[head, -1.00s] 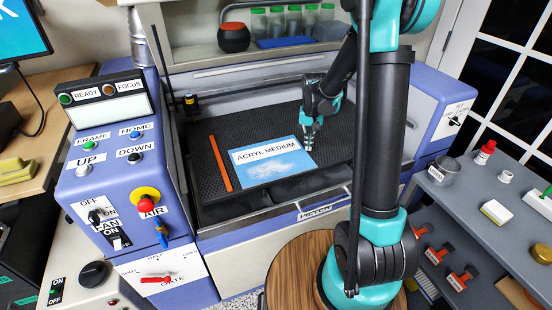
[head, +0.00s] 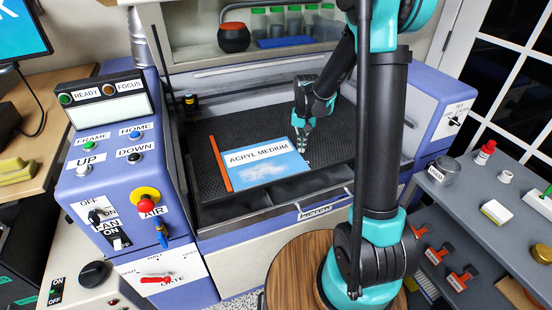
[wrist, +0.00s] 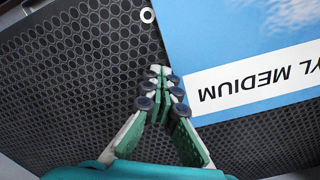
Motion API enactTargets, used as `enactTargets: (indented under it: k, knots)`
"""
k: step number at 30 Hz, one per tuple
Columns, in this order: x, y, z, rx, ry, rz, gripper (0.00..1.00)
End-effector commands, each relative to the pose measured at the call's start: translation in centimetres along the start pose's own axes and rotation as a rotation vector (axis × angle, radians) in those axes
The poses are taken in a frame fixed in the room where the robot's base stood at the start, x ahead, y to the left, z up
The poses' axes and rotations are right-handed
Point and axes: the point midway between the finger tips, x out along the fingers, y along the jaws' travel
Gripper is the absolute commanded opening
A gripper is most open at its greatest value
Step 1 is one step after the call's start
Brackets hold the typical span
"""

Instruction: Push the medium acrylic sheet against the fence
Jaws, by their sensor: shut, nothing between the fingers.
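The medium acrylic sheet (head: 262,178), a blue panel with a white "ACRYL MEDIUM" label, lies flat on the dark perforated bed (head: 330,135). Its left edge lies along the orange fence (head: 220,163), with no clear gap that I can make out. My gripper (head: 303,149) is shut and empty, low at the sheet's right edge. In the wrist view my fingertips (wrist: 160,75) are together beside the edge of the sheet (wrist: 235,35) and seem to touch it. The fence is out of the wrist view.
The bed is bare to the right of the sheet and behind it. The bed's front wall (head: 325,188) runs close in front of the sheet. A control panel (head: 110,160) stands at left.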

Motion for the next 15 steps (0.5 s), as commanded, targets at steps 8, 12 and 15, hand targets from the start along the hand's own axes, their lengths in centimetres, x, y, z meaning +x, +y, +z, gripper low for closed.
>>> enactTargets:
  k: [8, 12, 15]
  knots:
    - [0.01, -0.38, 0.2, -0.002, 0.0, -0.001, 0.0]
    - [0.01, -0.28, 0.15, -0.001, -0.001, -0.001, 0.0]
    - [0.01, -0.07, 0.04, 0.0, -0.001, -0.001, 0.0]
